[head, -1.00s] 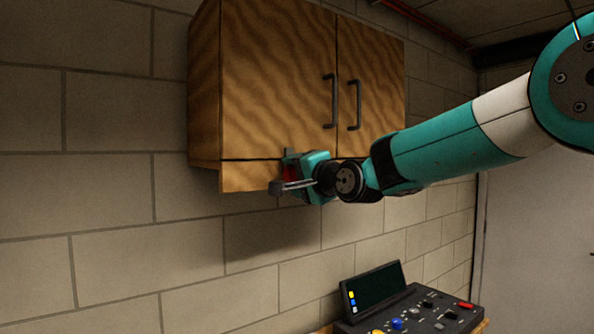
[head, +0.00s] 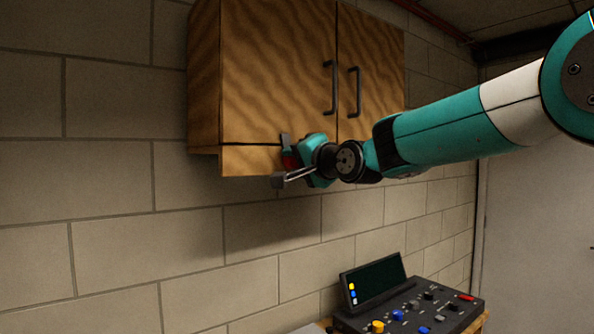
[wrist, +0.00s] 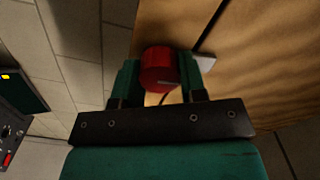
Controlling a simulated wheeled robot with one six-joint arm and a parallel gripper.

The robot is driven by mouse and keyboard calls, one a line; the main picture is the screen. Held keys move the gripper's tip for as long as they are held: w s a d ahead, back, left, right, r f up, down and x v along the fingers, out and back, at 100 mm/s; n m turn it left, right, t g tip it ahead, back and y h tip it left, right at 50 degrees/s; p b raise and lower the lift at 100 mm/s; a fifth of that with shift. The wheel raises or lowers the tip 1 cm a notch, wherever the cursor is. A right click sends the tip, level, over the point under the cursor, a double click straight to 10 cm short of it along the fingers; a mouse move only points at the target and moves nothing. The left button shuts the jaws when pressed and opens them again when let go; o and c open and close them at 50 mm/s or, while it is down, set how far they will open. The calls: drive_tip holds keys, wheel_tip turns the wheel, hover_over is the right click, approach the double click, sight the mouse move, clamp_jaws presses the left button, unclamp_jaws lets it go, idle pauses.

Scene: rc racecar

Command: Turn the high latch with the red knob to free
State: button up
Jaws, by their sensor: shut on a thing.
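The red knob (wrist: 159,70) sits between the two teal fingers of my gripper (wrist: 160,76) in the wrist view, and the fingers touch its sides. In the head view my gripper (head: 296,160) is at the lower edge of the wooden cabinet (head: 275,75), mostly covering the red knob (head: 288,161). A grey end of the latch (head: 285,139) sticks up above the knob, across the seam between door and lower rail. In the wrist view a pale grey latch end (wrist: 205,61) shows beside the right finger. The rest of the latch is hidden.
Two black door handles (head: 330,88) hang right of the knob, above my wrist. A control panel (head: 410,306) with a dark screen (head: 374,279) stands below at the right. The block wall (head: 110,180) left of the cabinet is bare.

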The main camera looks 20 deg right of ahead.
drive_tip(key=n+b, duration=0.1)
drive_tip(key=b, duration=0.1)
drive_tip(key=n+b, duration=0.2)
drive_tip(key=shift+f+n, duration=0.3)
drive_tip(key=shift+f, duration=0.05)
drive_tip(key=n+b, duration=0.4)
drive_tip(key=shift+n, duration=0.3)
drive_tip(key=n+b, duration=0.3)
drive_tip(key=n, duration=0.1)
drive_tip(key=shift+r+n+b, duration=0.2)
drive_tip(key=shift+n+b, duration=0.85)
drive_tip(key=shift+n, duration=0.65)
drive_tip(key=o, duration=0.9)
drive_tip(key=shift+d, duration=0.1)
drive_tip(key=shift+r, duration=0.1)
drive_tip(key=b+v, duration=0.6)
drive_tip(key=v, duration=1.1)
drive_tip(key=shift+s, duration=0.15)
